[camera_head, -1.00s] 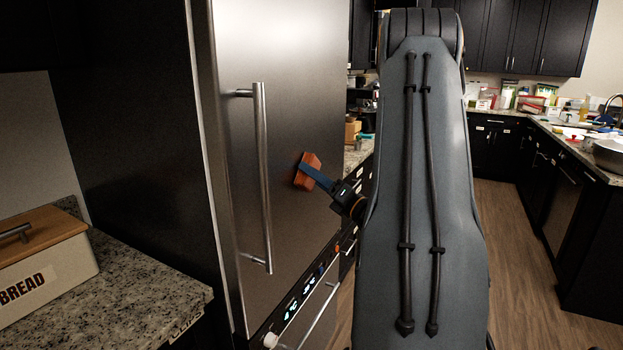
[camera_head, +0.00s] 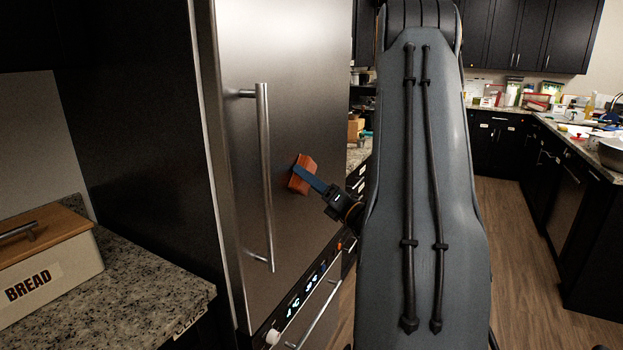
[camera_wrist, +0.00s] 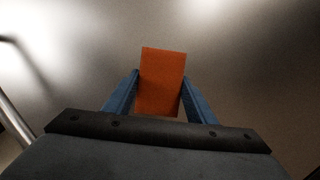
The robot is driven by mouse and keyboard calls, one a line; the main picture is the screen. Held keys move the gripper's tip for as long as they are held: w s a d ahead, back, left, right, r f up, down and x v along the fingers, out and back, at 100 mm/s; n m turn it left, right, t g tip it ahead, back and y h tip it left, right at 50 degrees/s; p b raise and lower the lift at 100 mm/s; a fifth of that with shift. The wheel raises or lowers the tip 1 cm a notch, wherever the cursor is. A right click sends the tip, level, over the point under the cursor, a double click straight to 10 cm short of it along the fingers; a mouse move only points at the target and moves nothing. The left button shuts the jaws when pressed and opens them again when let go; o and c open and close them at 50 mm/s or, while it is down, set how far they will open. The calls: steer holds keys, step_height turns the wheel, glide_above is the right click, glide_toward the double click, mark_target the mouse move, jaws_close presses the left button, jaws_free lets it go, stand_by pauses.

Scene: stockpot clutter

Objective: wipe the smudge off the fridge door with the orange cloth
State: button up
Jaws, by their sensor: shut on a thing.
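The fridge door (camera_head: 300,90) is a tall brushed-steel panel left of centre in the head view. My gripper (camera_head: 308,178) is shut on the orange cloth (camera_head: 301,174) and holds it at the door, right of the long handle. In the wrist view the orange cloth (camera_wrist: 162,80) sits between the two blue fingers of my gripper (camera_wrist: 158,92), with the steel door behind it. I cannot tell whether the cloth touches the door. No smudge can be made out in either view; the cloth and my gripper hide part of the door.
The vertical handle (camera_head: 265,175) stands out from the door to the left of the cloth. A lit control panel (camera_head: 303,290) is below. A bread box (camera_head: 50,265) sits on the granite counter (camera_head: 130,290) at left. Open wood floor (camera_head: 515,250) lies at right.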

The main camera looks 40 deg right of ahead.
steer(key=shift+a, duration=0.2)
steer(key=shift+s+d+p, duration=0.2)
steer(key=shift+s+d, duration=0.2)
steer(key=shift+s, duration=0.5)
steer(key=shift+s+d+p, duration=0.25)
steer(key=shift+s+d, duration=0.2)
steer(key=shift+s, duration=0.45)
steer(key=shift+s+d+p, duration=0.2)
steer(key=shift+s+d, duration=0.2)
steer(key=shift+s, duration=0.5)
steer(key=shift+s+d+p, duration=0.25)
steer(key=shift+s+d, duration=0.05)
steer(key=shift+s, duration=0.4)
steer(key=shift+s+d+p, duration=0.2)
steer(key=shift+s+d, duration=0.05)
steer(key=shift+s, duration=0.4)
